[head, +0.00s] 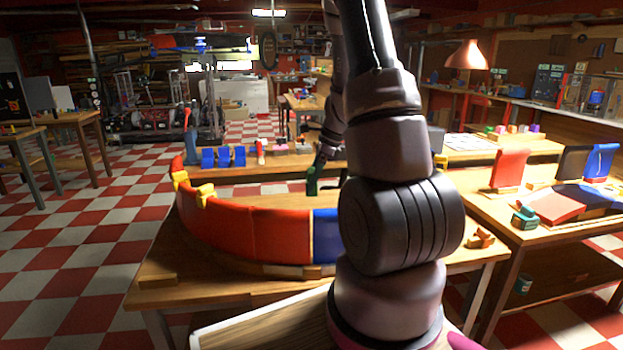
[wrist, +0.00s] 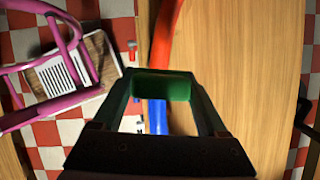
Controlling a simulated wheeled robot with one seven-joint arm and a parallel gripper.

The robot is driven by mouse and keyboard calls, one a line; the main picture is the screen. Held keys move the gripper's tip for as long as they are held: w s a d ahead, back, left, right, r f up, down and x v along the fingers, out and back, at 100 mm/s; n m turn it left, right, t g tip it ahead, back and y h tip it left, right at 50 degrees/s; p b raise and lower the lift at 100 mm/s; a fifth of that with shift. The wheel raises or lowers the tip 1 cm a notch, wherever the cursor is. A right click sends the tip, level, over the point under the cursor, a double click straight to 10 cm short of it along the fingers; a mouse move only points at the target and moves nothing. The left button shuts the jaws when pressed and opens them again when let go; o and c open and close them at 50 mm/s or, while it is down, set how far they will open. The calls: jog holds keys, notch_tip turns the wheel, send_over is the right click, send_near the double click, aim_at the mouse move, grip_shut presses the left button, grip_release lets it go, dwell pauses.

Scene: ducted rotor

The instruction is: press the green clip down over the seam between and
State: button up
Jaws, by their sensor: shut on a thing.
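My gripper (wrist: 165,88) is shut on the green clip (wrist: 163,86), which sits between the fingertips in the wrist view. In that view a red panel edge (wrist: 166,28) runs in above the clip and a blue panel edge (wrist: 157,118) shows below it. The clip hides where the two meet, and I cannot tell whether it touches them. In the head view the gripper (head: 314,178) and green clip (head: 312,187) show beyond the near curved wall of red panels (head: 277,234) and a blue panel (head: 326,236). My arm hides the wall's right part.
Yellow clips (head: 204,191) sit on the wall's left seams. Blue blocks (head: 223,157) stand along the back of the table (head: 160,275). The right table holds a red panel (head: 510,168) and another green piece (head: 525,217). The tabletop inside the curve looks mostly clear.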

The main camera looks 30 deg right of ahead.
notch_tip(320, 180, down, 9)
dwell(0.9)
jog(key=shift+f, duration=0.1)
dwell(0.6)
jog(key=o, duration=1.2)
jog(key=shift+o, duration=0.2)
jog(key=v, duration=1)
jog(key=shift+r, duration=0.4)
jog(key=shift+s, duration=0.15)
